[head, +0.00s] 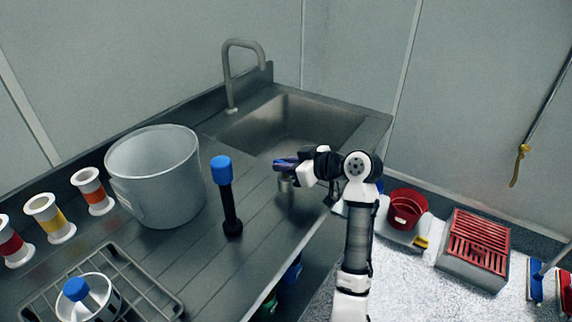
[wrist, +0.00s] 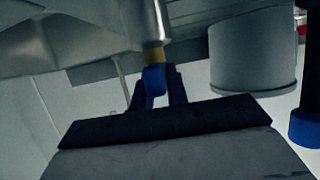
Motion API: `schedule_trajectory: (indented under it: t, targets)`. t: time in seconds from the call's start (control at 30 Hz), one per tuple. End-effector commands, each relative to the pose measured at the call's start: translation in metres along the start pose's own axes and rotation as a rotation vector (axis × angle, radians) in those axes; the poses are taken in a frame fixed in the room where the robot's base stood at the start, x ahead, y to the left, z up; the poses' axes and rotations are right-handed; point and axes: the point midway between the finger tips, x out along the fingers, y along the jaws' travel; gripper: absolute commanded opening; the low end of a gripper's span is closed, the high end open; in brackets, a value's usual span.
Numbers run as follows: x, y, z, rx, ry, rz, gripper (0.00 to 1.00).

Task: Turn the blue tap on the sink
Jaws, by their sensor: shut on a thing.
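The sink (head: 300,122) is a steel basin set into the counter, with a curved grey spout (head: 228,75) at its back left. My gripper (head: 287,163) is at the front edge of the basin, above a short metal cylinder (head: 286,184). In the wrist view the blue tap (wrist: 154,79), below a brass-coloured collar (wrist: 154,56) and a metal body, sits between the two dark fingers of my gripper (wrist: 158,86). The fingers are shut on the tap. In the head view the gripper hides most of the tap, so its exact angle cannot be told.
A large grey pot (head: 155,175) and an upright black-handled tool with a blue top (head: 221,170) stand left of my gripper. Several spools and a wire rack (head: 150,290) are further left. A red bucket (head: 407,208) and a red-grated box (head: 478,240) are at the right.

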Motion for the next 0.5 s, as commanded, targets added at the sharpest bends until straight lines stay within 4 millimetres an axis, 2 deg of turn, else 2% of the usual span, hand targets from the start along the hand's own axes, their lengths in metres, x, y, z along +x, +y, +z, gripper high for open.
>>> schedule_trajectory:
  t: [0.27, 0.5]
  targets:
    - [0.0004, -0.0011, 0.0005, 0.043, 0.002, 0.105, 0.0]
    - [0.0003, -0.0018, -0.0005, 0.119, 0.003, 0.291, 0.0]
